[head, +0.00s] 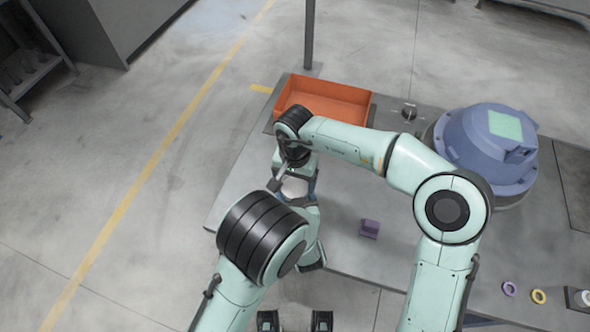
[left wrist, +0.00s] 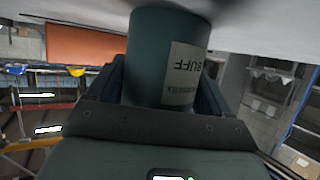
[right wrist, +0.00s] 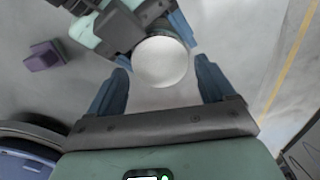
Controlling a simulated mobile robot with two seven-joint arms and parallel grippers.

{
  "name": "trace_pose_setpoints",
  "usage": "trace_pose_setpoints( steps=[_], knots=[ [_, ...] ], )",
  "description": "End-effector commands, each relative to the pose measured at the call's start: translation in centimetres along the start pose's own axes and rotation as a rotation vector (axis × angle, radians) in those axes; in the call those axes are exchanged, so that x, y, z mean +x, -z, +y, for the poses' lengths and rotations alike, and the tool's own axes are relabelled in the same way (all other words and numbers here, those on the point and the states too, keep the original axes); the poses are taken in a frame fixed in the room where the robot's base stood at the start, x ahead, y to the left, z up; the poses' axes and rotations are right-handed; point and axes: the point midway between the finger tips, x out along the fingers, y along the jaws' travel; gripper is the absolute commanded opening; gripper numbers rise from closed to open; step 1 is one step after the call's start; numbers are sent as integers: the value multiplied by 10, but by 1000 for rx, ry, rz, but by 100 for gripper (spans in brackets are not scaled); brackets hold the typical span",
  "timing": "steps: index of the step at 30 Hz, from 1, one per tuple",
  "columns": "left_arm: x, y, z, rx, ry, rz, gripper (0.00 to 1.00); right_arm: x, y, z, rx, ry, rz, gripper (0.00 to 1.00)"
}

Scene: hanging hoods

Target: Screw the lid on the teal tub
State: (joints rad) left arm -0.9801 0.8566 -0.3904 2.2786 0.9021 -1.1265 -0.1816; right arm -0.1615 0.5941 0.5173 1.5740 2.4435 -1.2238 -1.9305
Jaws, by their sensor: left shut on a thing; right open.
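The dark teal tub (left wrist: 165,60) has a pale label with upside-down lettering in the left wrist view. My left gripper (left wrist: 164,85) is shut around its side. In the right wrist view a round white disc (right wrist: 160,62), apparently the lid, covers the tub's top, with a dark rim showing behind it. My right gripper (right wrist: 162,75) is open, with one blue finger on each side of the disc and visible gaps. The disc also shows small in the head view (head: 295,187), partly hidden by my right wrist. I cannot tell how tightly it sits.
An orange tray (head: 350,93) stands at the table's far edge. A large blue domed housing (head: 465,150) is at the right. A purple block (head: 369,230) lies on the grey table (head: 400,265). Purple (head: 509,289) and yellow (head: 539,297) rings lie at the right front.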

Motion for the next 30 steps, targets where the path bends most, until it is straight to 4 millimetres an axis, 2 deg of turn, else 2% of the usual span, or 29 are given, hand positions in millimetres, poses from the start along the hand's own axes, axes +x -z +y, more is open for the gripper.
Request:
trace_pose_setpoints(
  steps=[6, 16, 20, 21, 25, 30],
  knots=[
    [0, 1, 0, -1, 0, 2, 0, 20, 0, 0, 0, 0, 0, 83],
    [0, 1, 0, -1, 0, 2, 0, 22, 0, 0, 0, 1, 1, 83],
    [0, 1, 0, -1, 0, 2, 0, 22, 0, 0, 0, 1, 1, 41],
    [0, 1, 0, -1, 0, 2, 0, 22, 0, 0, 0, 1, 1, 37],
    [0, 1, 0, -1, 0, 2, 0, 22, 0, 0, 46, 1, 1, 37],
    [0, 1, 0, -1, 0, 2, 0, 22, 0, 0, 234, 1, 1, 36]
  ],
)
